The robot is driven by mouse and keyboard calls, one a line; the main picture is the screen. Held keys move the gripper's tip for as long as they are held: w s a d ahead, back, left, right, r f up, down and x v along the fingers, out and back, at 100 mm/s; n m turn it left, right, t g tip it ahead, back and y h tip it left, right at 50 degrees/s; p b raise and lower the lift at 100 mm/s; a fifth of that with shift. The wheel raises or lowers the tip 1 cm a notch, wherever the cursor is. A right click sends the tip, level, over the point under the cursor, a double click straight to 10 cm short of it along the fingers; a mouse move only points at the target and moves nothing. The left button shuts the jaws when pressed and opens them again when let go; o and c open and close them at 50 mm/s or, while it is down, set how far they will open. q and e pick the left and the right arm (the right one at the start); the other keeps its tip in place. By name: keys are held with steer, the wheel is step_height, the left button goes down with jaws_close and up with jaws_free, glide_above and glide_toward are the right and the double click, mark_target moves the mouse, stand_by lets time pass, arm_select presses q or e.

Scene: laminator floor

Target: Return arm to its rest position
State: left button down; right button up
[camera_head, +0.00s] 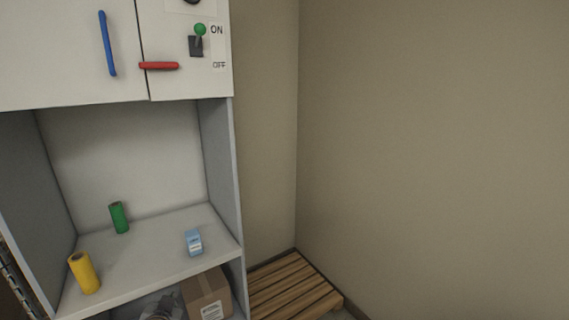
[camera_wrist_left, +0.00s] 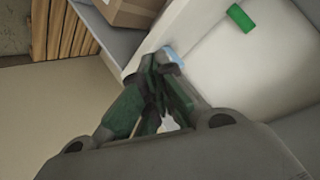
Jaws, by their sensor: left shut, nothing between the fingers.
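My left gripper (camera_wrist_left: 158,64) shows in the left wrist view, its dark green fingers drawn together with nothing held. I cannot make it out in the head view. In the wrist view the fingertips overlap a small light-blue box (camera_wrist_left: 174,54) on the shelf, partly hiding it; I cannot tell the gap between them. The same blue box (camera_head: 194,242) stands on the shelf (camera_head: 150,258) in the head view. My right gripper is in neither view.
A green roll (camera_head: 119,217) and a yellow roll (camera_head: 84,272) stand on the shelf. Above are cabinet doors with a blue handle (camera_head: 107,44), a red handle (camera_head: 159,66) and a green-knobbed switch (camera_head: 200,31). A cardboard box (camera_head: 208,295) sits below; a wooden pallet (camera_head: 290,288) lies right.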

arm_select(q)
steer(key=s+d+f+g+h, duration=0.2)
steer(key=s+d+f+g, duration=0.3)
steer(key=s, duration=0.5)
steer(key=s+d+f+g+h, duration=0.2)
steer(key=s+d+f+g, duration=0.15)
steer(key=s+f, duration=0.65)
steer(key=f, duration=1.4)
steer(key=s+f, duration=0.2)
steer(key=f, duration=1.5)
steer(key=s+a+f, duration=0.2)
steer(key=s+f, duration=0.7)
steer(key=s, duration=0.2)
steer(key=s+a+f+g, duration=0.1)
steer(key=s+a+f, duration=0.1)
steer(key=s+f, duration=0.8)
steer(key=shift+s+m, duration=0.3)
steer(key=shift+s, duration=0.2)
steer(key=shift+f+g, duration=0.1)
steer(key=shift+g, duration=0.15)
